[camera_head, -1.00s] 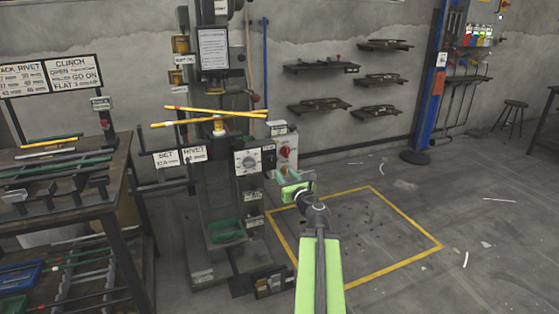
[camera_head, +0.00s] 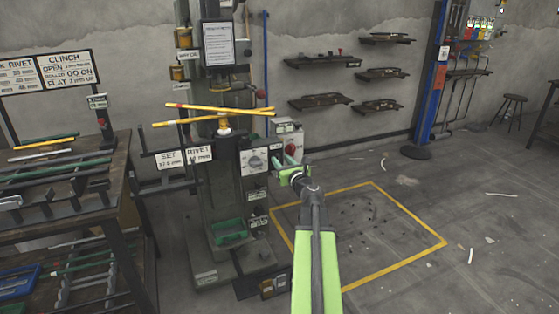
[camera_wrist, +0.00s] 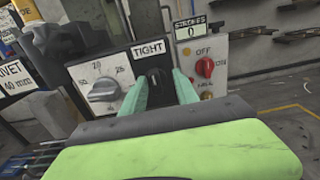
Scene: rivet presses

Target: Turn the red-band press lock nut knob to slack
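The press (camera_head: 225,185) stands left of centre in the head view. In the wrist view a dark knob (camera_wrist: 157,78) shows below a plate reading TIGHT (camera_wrist: 149,49), partly hidden by my gripper (camera_wrist: 168,80). My gripper also shows in the head view (camera_head: 291,172), in front of the press's right side. Its two green fingers are apart, pointing at the panel, with the dark knob seen between them. I cannot tell whether they touch it. I see no clear red band on the press.
A grey numbered dial (camera_wrist: 103,90) sits left of the dark knob. A box with a red knob (camera_wrist: 205,67), marked OFF, is close on the right. Yellow bars (camera_head: 220,115) cross the press. A rack table (camera_head: 70,210) stands left. The yellow-marked floor (camera_head: 370,225) is largely clear.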

